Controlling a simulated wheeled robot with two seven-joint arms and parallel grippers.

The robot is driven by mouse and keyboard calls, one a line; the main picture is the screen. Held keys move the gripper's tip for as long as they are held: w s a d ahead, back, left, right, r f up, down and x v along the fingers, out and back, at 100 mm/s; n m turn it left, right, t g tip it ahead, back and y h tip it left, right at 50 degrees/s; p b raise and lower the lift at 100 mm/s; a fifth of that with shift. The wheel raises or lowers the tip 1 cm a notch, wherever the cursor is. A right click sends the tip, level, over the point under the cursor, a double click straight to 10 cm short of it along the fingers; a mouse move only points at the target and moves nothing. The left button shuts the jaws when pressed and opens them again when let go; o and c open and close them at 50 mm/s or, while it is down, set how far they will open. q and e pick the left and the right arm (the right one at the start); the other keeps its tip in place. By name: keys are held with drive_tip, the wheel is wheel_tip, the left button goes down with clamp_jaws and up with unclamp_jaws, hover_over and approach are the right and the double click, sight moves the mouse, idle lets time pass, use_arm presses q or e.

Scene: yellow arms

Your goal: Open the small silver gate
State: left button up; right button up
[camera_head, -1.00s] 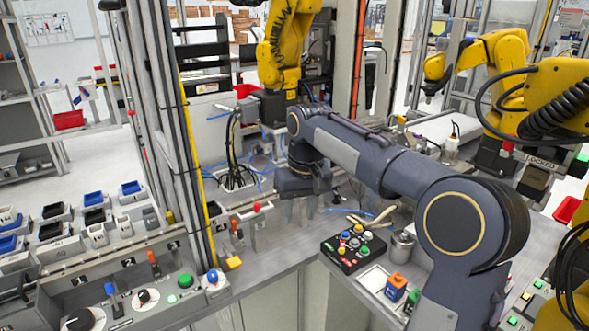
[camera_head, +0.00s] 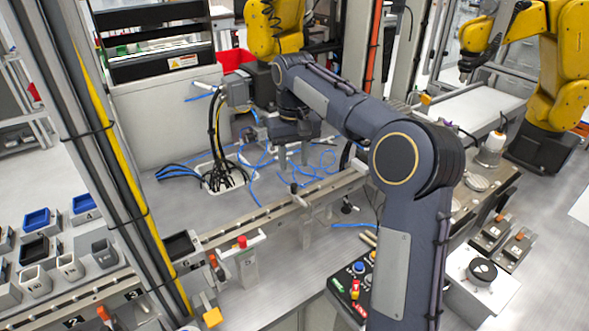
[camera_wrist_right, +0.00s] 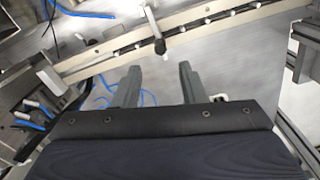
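A long silver rail (camera_head: 262,216) runs diagonally across the bench, low in front of the cables; it also crosses the top of the right wrist view (camera_wrist_right: 200,35). A small lever with a dark tip (camera_wrist_right: 158,42) stands at this rail and also shows in the head view (camera_head: 298,197). I cannot tell for sure which part is the small silver gate. My right gripper (camera_head: 294,160) hangs above the bench beyond the rail, fingers downward. In the right wrist view its two fingers (camera_wrist_right: 159,74) are apart with nothing between them. My left gripper is not in view.
Blue and black cables (camera_head: 228,176) lie on the bench near my right gripper. A yellow robot arm (camera_head: 275,28) stands behind it. A black-and-yellow post (camera_head: 118,160) rises at left. A red-topped switch (camera_head: 242,245) and a button box (camera_head: 352,285) are nearer me.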

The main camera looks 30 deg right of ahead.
sight(294, 185)
wheel_tip(294, 185, down, 7)
drive_tip(key=shift+s+a+f, duration=0.1)
drive_tip(key=shift+s+f, duration=0.05)
idle(0.4)
clamp_jaws()
